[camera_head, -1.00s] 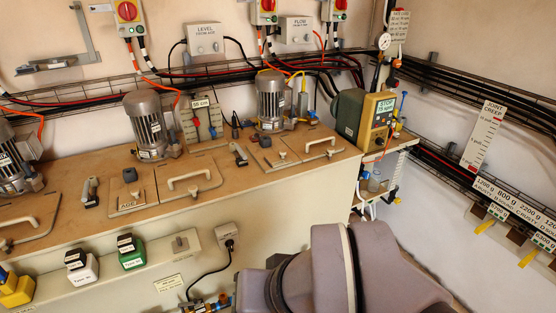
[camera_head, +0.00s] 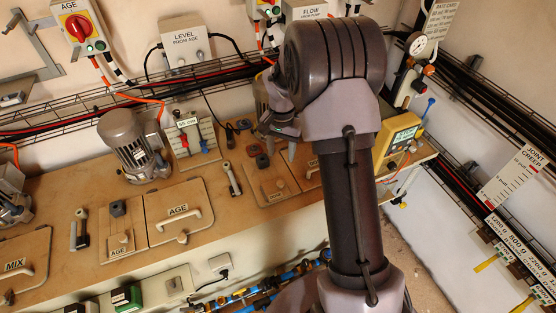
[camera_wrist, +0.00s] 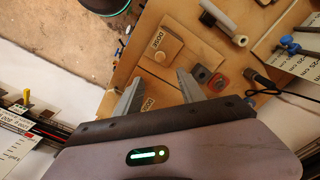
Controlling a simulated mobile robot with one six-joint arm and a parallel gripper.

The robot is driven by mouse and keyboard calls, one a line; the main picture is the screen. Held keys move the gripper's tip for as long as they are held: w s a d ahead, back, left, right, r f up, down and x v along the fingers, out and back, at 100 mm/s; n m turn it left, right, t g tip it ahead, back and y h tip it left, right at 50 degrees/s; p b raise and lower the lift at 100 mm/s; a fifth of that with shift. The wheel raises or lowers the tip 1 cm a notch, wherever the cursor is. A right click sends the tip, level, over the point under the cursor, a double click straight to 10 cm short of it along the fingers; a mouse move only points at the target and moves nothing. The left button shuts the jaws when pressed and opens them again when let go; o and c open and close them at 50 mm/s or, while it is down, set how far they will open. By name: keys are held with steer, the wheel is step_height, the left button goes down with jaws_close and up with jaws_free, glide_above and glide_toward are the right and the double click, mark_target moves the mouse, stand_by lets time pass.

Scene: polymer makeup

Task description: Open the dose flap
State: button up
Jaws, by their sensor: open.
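The small dose flap (camera_wrist: 174,45) is a tan square panel labelled DOSE in the wrist view, with a small knob (camera_wrist: 160,57) near its edge. It lies flat on the bench and looks closed. In the head view it is the panel (camera_head: 268,187) below my gripper. My gripper (camera_wrist: 159,77) is open and empty, its fingers pointing down over the board. The knob lies just beyond the fingertips in the wrist view, and I see no contact. In the head view my gripper (camera_head: 279,148) hangs above the dose boards. My arm hides part of the larger dose lid.
A dark block and a red block (camera_wrist: 221,80) stand beside the right finger. A grey-handled lever (camera_head: 231,178) lies left of the dose board. The AGE lid (camera_head: 180,212), a motor (camera_head: 133,146) and the yellow display box (camera_head: 402,136) stand nearby. Cables run along the wall.

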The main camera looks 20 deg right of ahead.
mark_target(281, 182)
step_height(281, 182, down, 15)
steer(key=shift+b, duration=1.25)
jaws_close()
